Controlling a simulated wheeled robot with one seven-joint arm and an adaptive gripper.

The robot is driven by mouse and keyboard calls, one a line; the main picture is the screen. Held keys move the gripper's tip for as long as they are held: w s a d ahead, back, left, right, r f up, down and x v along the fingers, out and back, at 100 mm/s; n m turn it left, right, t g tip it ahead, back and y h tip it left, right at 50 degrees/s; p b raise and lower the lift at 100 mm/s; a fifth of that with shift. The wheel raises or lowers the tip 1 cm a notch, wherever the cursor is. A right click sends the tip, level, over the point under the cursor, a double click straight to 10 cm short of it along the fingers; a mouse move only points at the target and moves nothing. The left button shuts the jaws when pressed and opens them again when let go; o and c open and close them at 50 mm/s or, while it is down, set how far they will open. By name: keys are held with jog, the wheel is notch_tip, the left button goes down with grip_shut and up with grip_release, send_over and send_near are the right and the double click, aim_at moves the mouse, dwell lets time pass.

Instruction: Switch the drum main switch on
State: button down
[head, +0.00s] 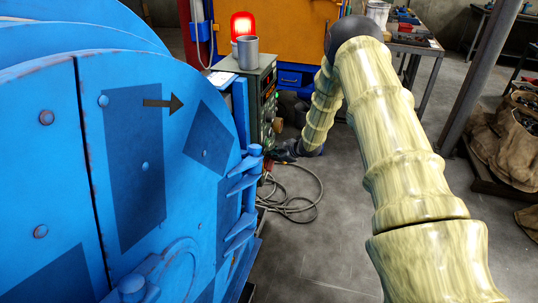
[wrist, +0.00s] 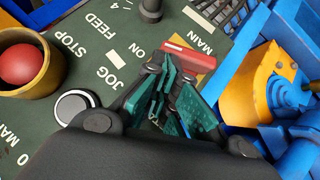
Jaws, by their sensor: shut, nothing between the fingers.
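The green control panel (wrist: 110,30) fills the left and top of the wrist view, with white labels including FEED, STOP, JOG, ON and MAIN. A red block-like part (wrist: 188,56), which looks like the main switch handle, lies beside the MAIN and ON labels. My gripper (wrist: 168,68) is shut and empty, its tips right by the near side of this red part. I cannot tell whether they touch; the fingers hide part of it. In the head view the control box (head: 262,88) shows edge-on, with my gripper (head: 280,153) low beside it.
A yellow part (wrist: 258,85) stands right. The blue drum machine (head: 135,150) fills the left; cables (head: 300,205) lie on the floor. A red beacon (head: 242,24) glows.

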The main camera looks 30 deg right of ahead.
jog(key=shift+w+d+r, duration=0.1)
jog(key=shift+d+r, duration=0.05)
jog(key=shift+w+p, duration=0.15)
jog(key=shift+p, duration=0.15)
jog(key=shift+w+d+f, duration=0.3)
jog(key=shift+d, duration=0.15)
jog(key=shift+w+d+f, duration=0.1)
jog(key=shift+p, duration=0.35)
jog(key=s+d+r+p, duration=0.1)
jog(key=s+d+r, duration=0.1)
jog(key=r, duration=0.3)
jog(key=s+d+r+p, duration=0.1)
jog(key=s+d+r, duration=0.1)
jog(key=r, duration=0.4)
jog(key=shift+s+d, duration=0.25)
jog(key=shift+s, duration=0.5)
